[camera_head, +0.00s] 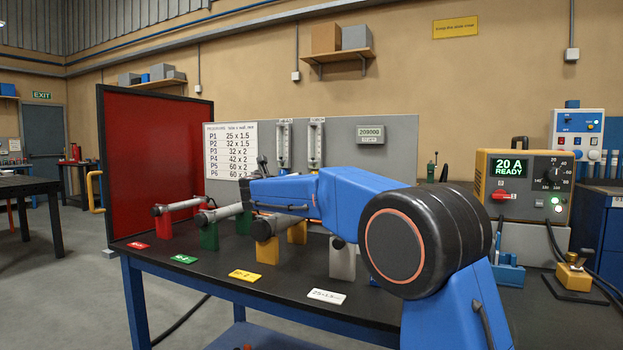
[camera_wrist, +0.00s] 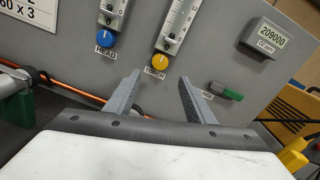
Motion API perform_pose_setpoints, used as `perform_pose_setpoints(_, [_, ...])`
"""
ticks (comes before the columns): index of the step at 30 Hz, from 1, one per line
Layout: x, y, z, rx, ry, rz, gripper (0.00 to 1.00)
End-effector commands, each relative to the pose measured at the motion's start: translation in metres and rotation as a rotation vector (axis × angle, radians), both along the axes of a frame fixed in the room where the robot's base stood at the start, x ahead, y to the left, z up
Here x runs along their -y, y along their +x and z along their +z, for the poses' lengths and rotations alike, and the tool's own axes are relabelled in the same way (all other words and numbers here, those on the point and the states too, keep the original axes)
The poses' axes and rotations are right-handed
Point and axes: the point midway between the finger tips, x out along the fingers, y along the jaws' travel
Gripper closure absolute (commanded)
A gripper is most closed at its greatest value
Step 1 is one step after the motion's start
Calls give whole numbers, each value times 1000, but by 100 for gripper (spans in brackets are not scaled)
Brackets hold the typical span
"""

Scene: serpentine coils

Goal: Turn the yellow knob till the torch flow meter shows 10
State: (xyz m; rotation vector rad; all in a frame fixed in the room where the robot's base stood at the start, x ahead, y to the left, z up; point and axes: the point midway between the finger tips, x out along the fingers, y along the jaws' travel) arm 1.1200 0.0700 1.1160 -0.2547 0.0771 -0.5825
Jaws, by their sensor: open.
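In the wrist view the yellow knob (camera_wrist: 160,62) sits below the torch flow meter (camera_wrist: 176,25) on a grey panel, above a label that seems to read TORCH. A blue knob (camera_wrist: 106,39) with a HEAD label is to its left, under another meter (camera_wrist: 115,8). My gripper (camera_wrist: 157,82) is open and empty, its fingers pointing at the panel just below the yellow knob, apart from it. The meter reading is too small to tell.
A green lever (camera_wrist: 232,95) and a counter display (camera_wrist: 264,38) are right of the yellow knob. A copper-coloured tube (camera_wrist: 75,91) runs along the panel below. In the head view, coloured stands (camera_head: 209,236) holding tubes line the dark bench (camera_head: 262,262). A power unit (camera_head: 525,185) reads 20 A READY.

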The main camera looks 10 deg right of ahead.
Motion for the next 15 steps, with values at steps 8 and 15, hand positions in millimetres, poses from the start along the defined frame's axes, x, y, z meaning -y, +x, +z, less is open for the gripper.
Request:
perform_pose_setpoints(8, [29, 42, -1, 0, 0, -2, 51])
perform_pose_setpoints(15, [50, 73, 0, 1, 1, -2, 51])
